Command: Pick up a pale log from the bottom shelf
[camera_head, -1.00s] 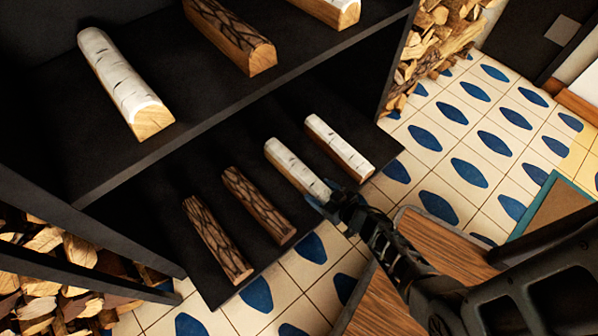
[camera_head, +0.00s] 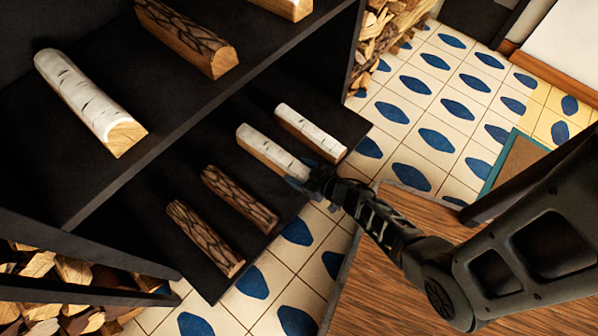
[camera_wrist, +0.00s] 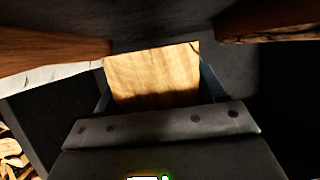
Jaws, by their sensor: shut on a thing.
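My gripper (camera_head: 308,180) is shut on the near end of a pale log (camera_head: 268,150) on the bottom shelf (camera_head: 185,165). In the wrist view the log's cut end (camera_wrist: 152,75) sits between the two fingers. A second pale log (camera_head: 310,132) lies just to its right on the same shelf. Two dark-barked logs, one nearer (camera_head: 238,198) and one farther left (camera_head: 203,237), lie to its left. I cannot tell whether the held log is clear of the shelf.
The upper shelf (camera_head: 180,118) overhangs the bottom one and bears a pale log (camera_head: 88,100), a dark log (camera_head: 187,38) and another pale log (camera_head: 290,8). Split firewood (camera_head: 385,40) is stacked beyond the rack. A wooden surface (camera_head: 400,270) lies under my arm. Patterned tile floor (camera_head: 430,110) is open at right.

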